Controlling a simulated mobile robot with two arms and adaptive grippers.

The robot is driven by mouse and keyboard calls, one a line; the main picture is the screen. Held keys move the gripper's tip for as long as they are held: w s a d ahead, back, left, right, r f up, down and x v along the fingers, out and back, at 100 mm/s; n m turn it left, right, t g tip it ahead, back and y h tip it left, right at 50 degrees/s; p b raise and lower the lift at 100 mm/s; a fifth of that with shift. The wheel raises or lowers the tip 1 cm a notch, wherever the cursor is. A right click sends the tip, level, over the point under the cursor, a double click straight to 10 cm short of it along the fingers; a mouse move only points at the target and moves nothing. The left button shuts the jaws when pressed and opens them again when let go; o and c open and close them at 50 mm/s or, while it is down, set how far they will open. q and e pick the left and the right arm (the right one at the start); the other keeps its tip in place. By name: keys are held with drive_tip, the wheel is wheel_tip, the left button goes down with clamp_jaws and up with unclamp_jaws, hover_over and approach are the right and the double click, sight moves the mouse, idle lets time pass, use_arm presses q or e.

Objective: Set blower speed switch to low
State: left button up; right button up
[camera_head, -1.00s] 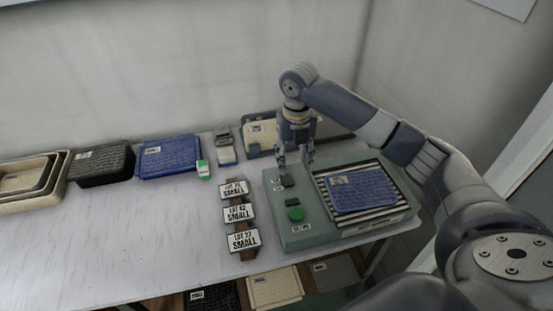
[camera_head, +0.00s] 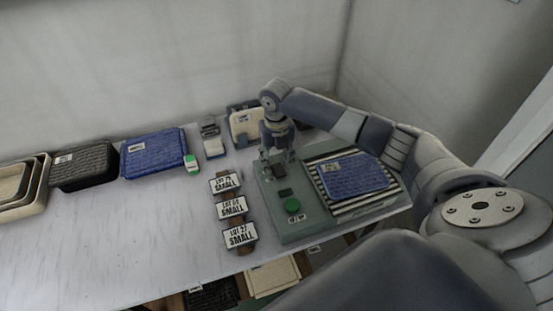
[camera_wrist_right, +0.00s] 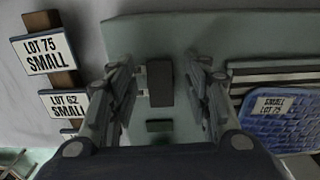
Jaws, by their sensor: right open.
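The grey-green control box (camera_head: 310,230) stands on the table. Its panel carries a dark switch block (camera_wrist_right: 160,83) with small white marks on its left, in the right wrist view. I cannot read its setting. A smaller dark piece (camera_wrist_right: 160,126) lies nearer; it also shows in the head view (camera_head: 285,192), beyond a green round button (camera_head: 292,205). My right gripper (camera_head: 278,164) points down over the panel's far left part, open. In the wrist view its fingers (camera_wrist_right: 163,68) stand on either side of the switch block, with gaps. My left gripper is not in view.
A blue tray (camera_head: 352,175) lies on the box's striped bed, right of the gripper. Lot signs (camera_head: 231,208) stand to the left. A blue tray (camera_head: 153,153), black tray (camera_head: 90,165) and beige trays (camera_head: 38,190) line the back left. The left front table is clear.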

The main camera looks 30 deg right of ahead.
drive_tip(key=shift+s+f, duration=0.1)
drive_tip(key=shift+f, duration=0.25)
drive_tip(key=c, duration=1.1)
drive_tip(key=shift+o, duration=0.2)
drive_tip(key=shift+s+r+t+p, duration=0.35)
drive_tip(key=shift+t+p, duration=0.45)
drive_tip(key=shift+p, duration=0.3)
drive_tip(key=shift+s+t+h+p, duration=0.1)
drive_tip(key=shift+t+h+p, duration=0.3)
drive_tip(key=shift+t+p, duration=0.2)
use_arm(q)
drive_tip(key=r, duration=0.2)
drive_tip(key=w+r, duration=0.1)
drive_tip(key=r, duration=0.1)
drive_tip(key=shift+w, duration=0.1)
use_arm(e)
drive_tip(key=shift+a+t, duration=0.15)
drive_tip(key=shift+t, duration=0.45)
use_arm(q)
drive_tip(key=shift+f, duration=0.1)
use_arm(e)
drive_tip(key=shift+f, duration=0.1)
